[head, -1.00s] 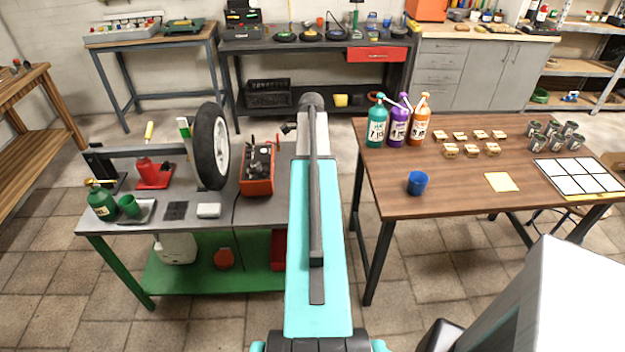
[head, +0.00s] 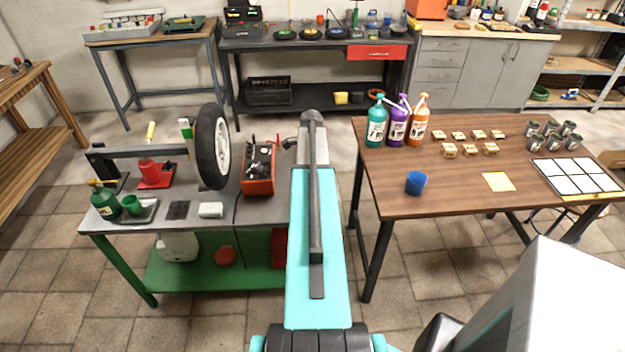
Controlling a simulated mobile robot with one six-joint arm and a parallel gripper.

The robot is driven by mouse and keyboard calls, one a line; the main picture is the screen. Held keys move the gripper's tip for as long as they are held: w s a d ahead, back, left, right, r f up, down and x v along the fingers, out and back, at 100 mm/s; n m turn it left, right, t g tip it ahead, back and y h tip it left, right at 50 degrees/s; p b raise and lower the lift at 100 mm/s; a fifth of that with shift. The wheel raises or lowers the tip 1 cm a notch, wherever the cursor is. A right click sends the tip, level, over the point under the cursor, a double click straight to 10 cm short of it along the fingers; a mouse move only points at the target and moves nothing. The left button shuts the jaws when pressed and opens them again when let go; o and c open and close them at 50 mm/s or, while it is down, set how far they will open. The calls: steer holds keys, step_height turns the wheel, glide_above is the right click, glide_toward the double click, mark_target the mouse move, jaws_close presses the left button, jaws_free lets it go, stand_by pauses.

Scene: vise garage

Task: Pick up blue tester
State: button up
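I cannot pick out a blue tester with certainty. A small bluish item (head: 371,22) stands on the dark back bench, too small to identify. A blue cup (head: 415,183) stands on the wooden table at the right. My teal arm runs up the middle of the head view and hides part of the floor and the work table's right end. My gripper does not show; the arm's own links cover that area.
The grey-topped work table (head: 245,212) at the left holds a wheel (head: 212,147), a red battery-like box (head: 258,168) and a green can (head: 105,201). The wooden table (head: 450,200) holds several bottles, small blocks and metal cans. Floor shows between the tables.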

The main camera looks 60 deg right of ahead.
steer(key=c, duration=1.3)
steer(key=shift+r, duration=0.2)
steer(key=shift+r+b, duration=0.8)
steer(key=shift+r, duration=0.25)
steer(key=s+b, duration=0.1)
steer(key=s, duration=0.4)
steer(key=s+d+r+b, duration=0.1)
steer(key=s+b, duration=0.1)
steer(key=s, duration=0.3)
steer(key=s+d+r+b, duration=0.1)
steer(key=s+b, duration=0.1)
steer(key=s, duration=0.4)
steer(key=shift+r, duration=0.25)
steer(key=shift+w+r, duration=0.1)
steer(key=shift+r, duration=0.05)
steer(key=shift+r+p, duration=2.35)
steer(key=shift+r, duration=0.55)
